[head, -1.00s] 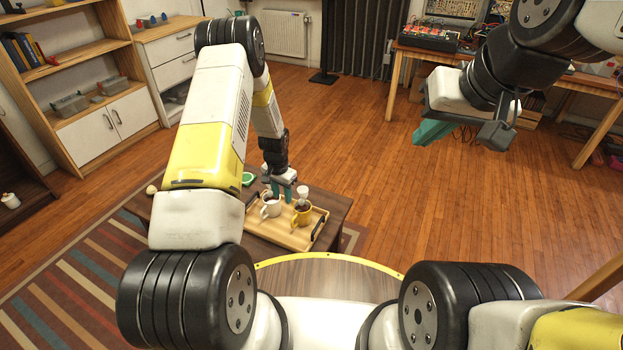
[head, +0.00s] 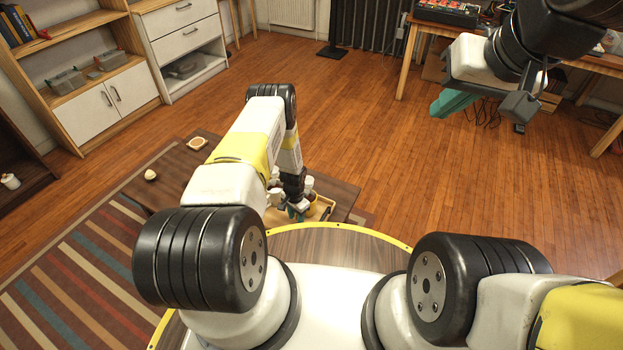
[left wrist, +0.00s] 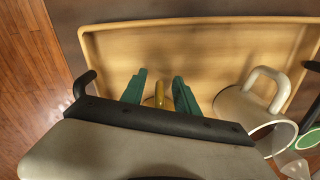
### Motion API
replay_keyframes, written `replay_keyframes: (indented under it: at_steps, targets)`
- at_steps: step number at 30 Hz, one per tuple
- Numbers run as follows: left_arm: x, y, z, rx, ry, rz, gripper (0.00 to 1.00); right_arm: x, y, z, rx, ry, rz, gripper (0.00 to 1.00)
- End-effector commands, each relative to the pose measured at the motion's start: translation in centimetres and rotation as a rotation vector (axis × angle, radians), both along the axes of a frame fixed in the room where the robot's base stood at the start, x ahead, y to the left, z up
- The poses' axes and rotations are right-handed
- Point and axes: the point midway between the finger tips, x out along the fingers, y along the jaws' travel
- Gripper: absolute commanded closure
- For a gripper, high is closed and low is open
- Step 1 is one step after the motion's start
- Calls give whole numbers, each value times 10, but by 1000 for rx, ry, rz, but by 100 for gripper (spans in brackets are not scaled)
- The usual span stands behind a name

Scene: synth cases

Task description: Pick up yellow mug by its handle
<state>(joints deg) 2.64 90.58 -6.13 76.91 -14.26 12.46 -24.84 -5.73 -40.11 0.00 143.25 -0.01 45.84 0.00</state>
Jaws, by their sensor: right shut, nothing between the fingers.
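The yellow mug (head: 313,197) is on the wooden tray (head: 326,211), mostly hidden by my left arm in the head view. In the left wrist view its yellow handle (left wrist: 158,97) shows between the two green fingers of my left gripper (left wrist: 160,76). The fingers are apart, with a gap on both sides of the handle. The mug's body is hidden behind the gripper there. In the head view my left gripper (head: 297,211) is low over the tray. My right gripper (head: 446,105) is shut and empty, raised far from the tray at the upper right.
A white mug (left wrist: 247,105) stands on the tray beside the yellow one. The tray has dark handles. A dark low table (head: 170,178) carries the tray, a round coaster (head: 197,143) and a small pale object (head: 150,175).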

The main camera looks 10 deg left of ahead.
Motion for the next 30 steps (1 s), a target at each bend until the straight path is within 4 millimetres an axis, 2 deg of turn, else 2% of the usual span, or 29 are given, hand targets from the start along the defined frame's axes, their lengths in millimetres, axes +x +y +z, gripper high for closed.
replay_keyframes:
  at_steps: [3,10,15,16,30]
  targets:
    - [0,0,-10,0,0,0,63,0,0,0,0,0,0,100]
    - [0,0,-10,0,0,0,63,0,0,0,0,0,0,100]
    - [0,0,-10,0,0,0,96,0,0,0,0,0,0,100]
    - [0,0,-10,0,0,0,100,0,0,0,0,0,0,100]
    - [0,0,-10,0,0,0,100,0,0,0,0,0,0,100]
